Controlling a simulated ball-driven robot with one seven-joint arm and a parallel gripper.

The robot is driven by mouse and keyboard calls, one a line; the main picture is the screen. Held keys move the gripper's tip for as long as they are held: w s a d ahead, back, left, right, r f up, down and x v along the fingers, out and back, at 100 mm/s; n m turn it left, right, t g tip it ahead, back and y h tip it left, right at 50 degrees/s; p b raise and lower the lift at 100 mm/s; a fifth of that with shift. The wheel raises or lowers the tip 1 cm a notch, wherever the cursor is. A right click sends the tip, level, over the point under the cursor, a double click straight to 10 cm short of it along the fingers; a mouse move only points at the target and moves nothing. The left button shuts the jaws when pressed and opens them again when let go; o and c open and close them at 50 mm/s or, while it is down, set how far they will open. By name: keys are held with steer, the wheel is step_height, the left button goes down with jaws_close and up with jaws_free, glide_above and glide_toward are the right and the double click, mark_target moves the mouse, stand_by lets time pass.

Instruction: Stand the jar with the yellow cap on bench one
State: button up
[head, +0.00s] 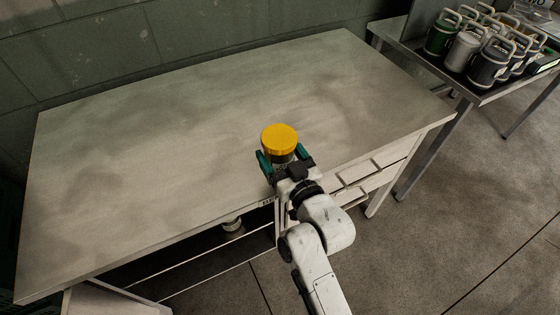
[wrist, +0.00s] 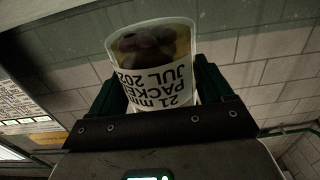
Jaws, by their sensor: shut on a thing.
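The jar with the yellow cap (head: 279,139) is held by my gripper (head: 280,164) at the front part of the bench (head: 130,145). The gripper's teal fingers are shut around its sides. In the wrist view the jar (wrist: 152,60) is clear glass with dark round contents and a white label reading "21 mm PACKED JUL". My gripper (wrist: 160,95) grips it there too. The jar looks upright in the head view. The fingers and wrist hide its base, so I cannot tell whether it touches the bench top. The bench number is not readable.
The bench top is otherwise bare, with wide free room left and behind. Another jar-like thing (head: 232,224) sits on the shelf under the bench. A side table (head: 478,97) at the upper right bears several handled canisters (head: 490,60). A block wall (head: 120,50) stands behind the bench.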

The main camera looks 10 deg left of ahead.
mark_target(280, 163)
steer(key=shift+w+f+b, duration=0.15)
steer(key=shift+f+b, duration=0.25)
steer(key=shift+f, duration=1.2)
steer(key=shift+f, duration=0.1)
steer(key=shift+f, duration=0.1)
steer(key=o, duration=1.2)
steer(key=shift+b+v, duration=1.9)
steer(key=shift+v, duration=4.15)
